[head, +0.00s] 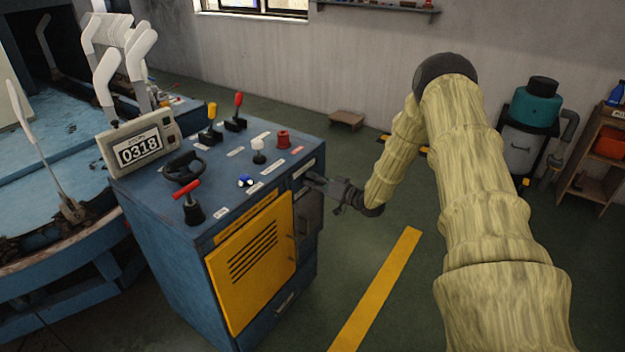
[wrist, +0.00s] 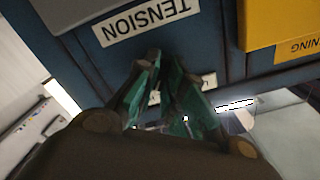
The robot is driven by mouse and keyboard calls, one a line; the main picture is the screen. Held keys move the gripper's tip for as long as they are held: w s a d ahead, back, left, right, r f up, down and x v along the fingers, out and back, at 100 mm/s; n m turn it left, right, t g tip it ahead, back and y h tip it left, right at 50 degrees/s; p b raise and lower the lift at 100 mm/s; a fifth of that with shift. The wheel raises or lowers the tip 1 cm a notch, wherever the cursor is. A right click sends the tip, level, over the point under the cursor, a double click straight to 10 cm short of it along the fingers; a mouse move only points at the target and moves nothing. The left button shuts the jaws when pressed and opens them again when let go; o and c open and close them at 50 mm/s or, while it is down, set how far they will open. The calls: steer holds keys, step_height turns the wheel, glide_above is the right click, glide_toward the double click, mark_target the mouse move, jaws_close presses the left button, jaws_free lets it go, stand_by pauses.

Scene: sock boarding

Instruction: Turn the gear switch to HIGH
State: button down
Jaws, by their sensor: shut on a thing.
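My gripper (head: 322,185) is at the upper right side of the blue control console (head: 165,225), close to a grey box on that side. In the wrist view my gripper (wrist: 158,62) has its green-lined fingers drawn together at the console face, just below a label reading TENSION (wrist: 147,20), seen upside down. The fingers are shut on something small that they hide. A second white label (wrist: 209,81) is partly covered by the fingers, and its text cannot be read. No switch marked gear or HIGH can be read in either view.
The console top carries a red-handled lever (head: 188,200), a black handwheel (head: 184,168), yellow (head: 211,120) and red (head: 237,108) levers, a white knob (head: 258,150) and a red knob (head: 283,138). A display reads 0318 (head: 139,149). Open floor lies right of the console.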

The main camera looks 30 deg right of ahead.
steer(key=shift+d+m, duration=0.15)
steer(key=shift+m, duration=0.75)
steer(key=shift+r, duration=0.1)
steer(key=c, duration=1.5)
jaws_free()
steer(key=shift+d, duration=0.1)
steer(key=v, duration=1.1)
steer(key=shift+s, duration=0.4)
